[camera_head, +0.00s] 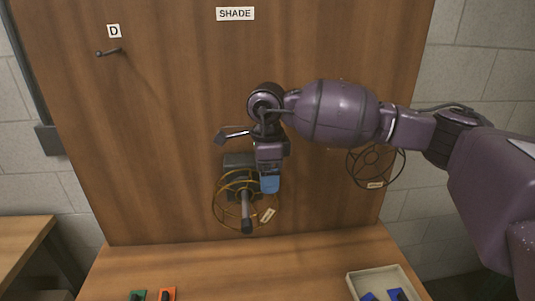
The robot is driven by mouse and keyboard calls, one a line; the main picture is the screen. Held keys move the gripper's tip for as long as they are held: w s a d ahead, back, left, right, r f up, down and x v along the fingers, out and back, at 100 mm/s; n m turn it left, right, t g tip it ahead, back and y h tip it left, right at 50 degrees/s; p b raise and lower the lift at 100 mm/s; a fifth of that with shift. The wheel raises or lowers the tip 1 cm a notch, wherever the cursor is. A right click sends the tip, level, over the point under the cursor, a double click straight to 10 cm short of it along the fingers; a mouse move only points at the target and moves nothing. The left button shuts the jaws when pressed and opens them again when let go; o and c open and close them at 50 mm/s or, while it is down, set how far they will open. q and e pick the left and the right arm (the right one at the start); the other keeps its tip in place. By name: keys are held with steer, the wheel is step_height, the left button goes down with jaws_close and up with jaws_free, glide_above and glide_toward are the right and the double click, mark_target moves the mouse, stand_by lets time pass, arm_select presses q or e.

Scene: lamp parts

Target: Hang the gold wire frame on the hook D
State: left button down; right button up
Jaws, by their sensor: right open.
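The gold wire frame (218,208) is at the lower middle of the wooden board, a round cage with a small pale tag (267,215). A dark-tipped rod (246,222) shows in front of its middle; I cannot tell whether this bears the frame. Hook D (110,52) is a short dark peg at the upper left, under a "D" label (114,31), with nothing on it. My right gripper (255,181) is open, pointing down at the frame's upper part. It hides some of the frame, and I cannot tell whether it touches. My left gripper is out of view.
A black wire frame (352,171) with a tag is at the board's right, below my right arm. A "SHADE" label (235,13) is at the top. Green (137,296) and orange (167,294) pieces and a pale tray (354,286) are at the front. The board's left is clear.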

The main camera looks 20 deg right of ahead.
steer(key=shift+f, duration=2)
steer(key=c, duration=1.1)
steer(key=shift+s, duration=0.1)
steer(key=shift+s+a+b, duration=0.15)
steer(key=shift+s+a, duration=0.55)
steer(key=shift+s, duration=1.65)
steer(key=shift+s+a+b, duration=0.2)
steer(key=shift+s+a, duration=0.45)
steer(key=shift+s, duration=1.75)
steer(key=shift+s+a+b, duration=0.15)
steer(key=shift+s+a, duration=0.55)
steer(key=shift+s, duration=1.65)
